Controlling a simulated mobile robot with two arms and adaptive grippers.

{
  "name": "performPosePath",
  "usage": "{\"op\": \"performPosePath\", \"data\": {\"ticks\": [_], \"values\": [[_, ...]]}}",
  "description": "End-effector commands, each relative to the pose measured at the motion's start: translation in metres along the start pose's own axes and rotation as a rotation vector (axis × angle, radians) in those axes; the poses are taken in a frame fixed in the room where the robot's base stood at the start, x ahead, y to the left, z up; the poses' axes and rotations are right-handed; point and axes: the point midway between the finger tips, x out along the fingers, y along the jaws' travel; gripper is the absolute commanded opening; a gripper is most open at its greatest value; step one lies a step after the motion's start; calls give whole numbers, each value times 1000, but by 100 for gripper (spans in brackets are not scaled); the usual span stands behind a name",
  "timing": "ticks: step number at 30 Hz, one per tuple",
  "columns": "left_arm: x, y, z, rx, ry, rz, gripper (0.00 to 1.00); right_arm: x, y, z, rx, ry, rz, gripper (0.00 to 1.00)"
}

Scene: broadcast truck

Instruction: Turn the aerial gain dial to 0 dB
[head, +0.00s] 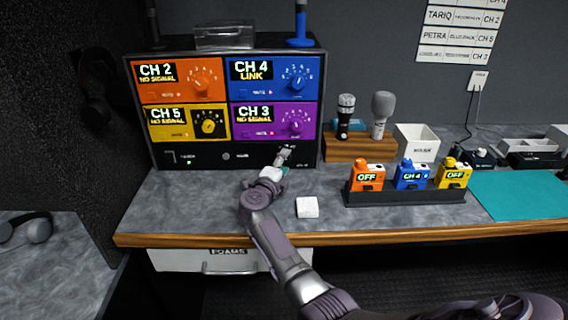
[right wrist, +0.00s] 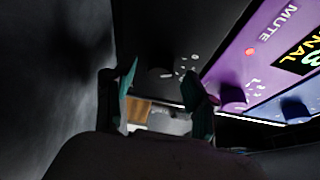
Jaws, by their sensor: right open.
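The aerial gain dial is hard to make out; its likely place is the right part of the receiver rack's black bottom strip (head: 240,155), behind my right gripper (head: 284,158) in the head view. In the right wrist view, white scale marks (right wrist: 186,64) show on the black strip, just beyond my right gripper (right wrist: 163,95). Its two teal-padded fingers are apart with nothing clearly between them. The dial's pointer and setting cannot be read. My left gripper is not in view.
Above the strip are the orange CH 2, blue CH 4, yellow CH 5 and purple CH 3 (head: 283,120) modules with their own knobs. A wooden microphone stand (head: 345,147) and a bodypack rack (head: 405,197) stand right.

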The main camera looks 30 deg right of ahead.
Motion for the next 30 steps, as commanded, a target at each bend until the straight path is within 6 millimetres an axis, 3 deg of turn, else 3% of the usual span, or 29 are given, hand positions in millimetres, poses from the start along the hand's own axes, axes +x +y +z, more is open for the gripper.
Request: {"op": "performPosePath", "data": {"ticks": [12, 30], "values": [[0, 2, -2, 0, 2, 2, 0, -64, 2, 0, 0, -1, 4, 56], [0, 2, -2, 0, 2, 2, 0, -70, 1, 0, -1, 0, 2, 56]]}}
